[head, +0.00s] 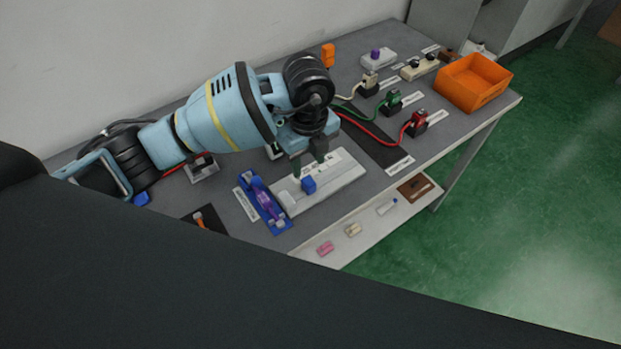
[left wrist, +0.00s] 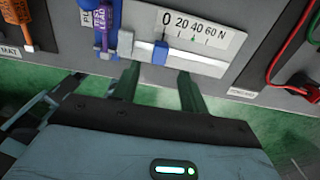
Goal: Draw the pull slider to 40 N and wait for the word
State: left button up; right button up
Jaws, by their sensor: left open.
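The pull slider (head: 345,181) is a pale plate with a rail along its front and a small blue knob (head: 309,185). In the left wrist view its scale (left wrist: 204,27) reads 0, 20, 40, 60 N, with a small green mark near 40. The knob (left wrist: 160,49) stands under the 0. My left gripper (head: 309,166) is open above the plate, close to the knob. In the left wrist view its two dark green fingers (left wrist: 159,76) point toward the knob, one to each side; nothing is between them. I cannot tell whether they touch it. My right gripper does not show.
A blue fixture with a purple lever (head: 262,203) stands just left of the slider. Green (head: 390,101) and red (head: 415,123) plugs with cables lie to the right. An orange bin (head: 474,82) is at the far right. A lower shelf (head: 368,220) holds small items.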

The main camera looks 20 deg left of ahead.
aim_at(309, 181)
pick_arm(q)
jog(key=shift+f+b, duration=0.35)
jog(key=shift+f, duration=3.55)
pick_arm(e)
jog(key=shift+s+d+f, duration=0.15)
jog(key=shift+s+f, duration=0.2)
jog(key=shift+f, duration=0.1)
pick_arm(q)
jog(key=shift+c, duration=0.3)
jog(key=c, duration=0.8)
jog(key=shift+w+d, duration=1.05)
jog(key=shift+w, duration=0.2)
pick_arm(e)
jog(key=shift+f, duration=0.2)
pick_arm(q)
jog(key=o, duration=0.9)
jog(key=shift+c, duration=0.2)
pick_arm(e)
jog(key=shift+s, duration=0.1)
pick_arm(q)
jog(key=shift+r, duration=0.15)
